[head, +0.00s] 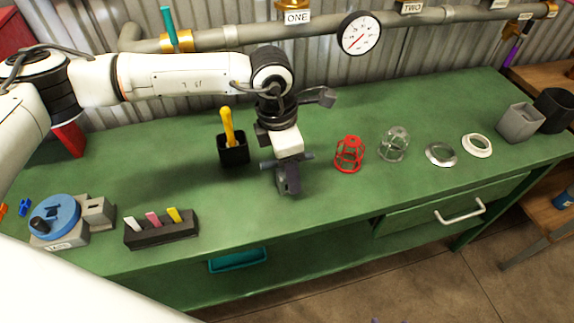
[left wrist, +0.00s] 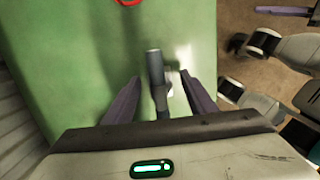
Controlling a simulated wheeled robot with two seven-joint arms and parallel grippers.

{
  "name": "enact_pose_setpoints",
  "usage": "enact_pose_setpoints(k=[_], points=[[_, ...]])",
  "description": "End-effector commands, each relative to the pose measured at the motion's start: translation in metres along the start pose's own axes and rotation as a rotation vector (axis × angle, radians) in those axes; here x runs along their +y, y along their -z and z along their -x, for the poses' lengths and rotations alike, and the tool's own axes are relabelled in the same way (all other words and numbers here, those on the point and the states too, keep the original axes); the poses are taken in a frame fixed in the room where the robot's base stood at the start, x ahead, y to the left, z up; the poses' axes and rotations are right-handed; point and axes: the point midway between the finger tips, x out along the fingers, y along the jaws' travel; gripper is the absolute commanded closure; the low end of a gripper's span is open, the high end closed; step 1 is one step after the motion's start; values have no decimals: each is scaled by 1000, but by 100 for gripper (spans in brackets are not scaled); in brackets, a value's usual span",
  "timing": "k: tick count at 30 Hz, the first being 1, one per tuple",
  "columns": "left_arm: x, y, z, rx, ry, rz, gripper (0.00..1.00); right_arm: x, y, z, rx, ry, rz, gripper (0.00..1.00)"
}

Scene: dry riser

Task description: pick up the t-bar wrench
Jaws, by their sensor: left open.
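The t-bar wrench shows as a blue-grey crossbar (head: 306,156) at my left gripper, over the middle of the green workbench. In the left wrist view the bar (left wrist: 154,68) runs lengthwise between the two fingers, with a gap on each side. My left gripper (head: 289,185) points down and is open; it also shows in the left wrist view (left wrist: 162,82). The gripper hides much of the wrench in the head view, and I cannot tell how its stem stands. A purple-grey piece at the top right of the left wrist view may be part of my right gripper; its jaws cannot be made out.
On the green bench (head: 330,200), a black cup (head: 233,151) with a yellow handle stands left of the gripper. A red cage (head: 349,155) and clear cage (head: 394,144) stand right. A dark block (head: 161,230) with colored tags lies front left. Pipes run behind.

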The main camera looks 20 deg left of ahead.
Motion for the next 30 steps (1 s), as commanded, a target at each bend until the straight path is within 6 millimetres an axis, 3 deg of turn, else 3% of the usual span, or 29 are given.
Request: enact_pose_setpoints(k=[9,18,26,30], points=[[0,0,-6,-1,0,-1,51,0,0,0,0,0,0,54],[0,0,-6,-1,1,-1,100,0,1,0,1,0,0,54],[0,-1,-4,-2,0,-1,100,0,1,0,1,0,0,54],[0,-3,8,-5,-1,0,100,0,-1,-1,2,0,0,54]])
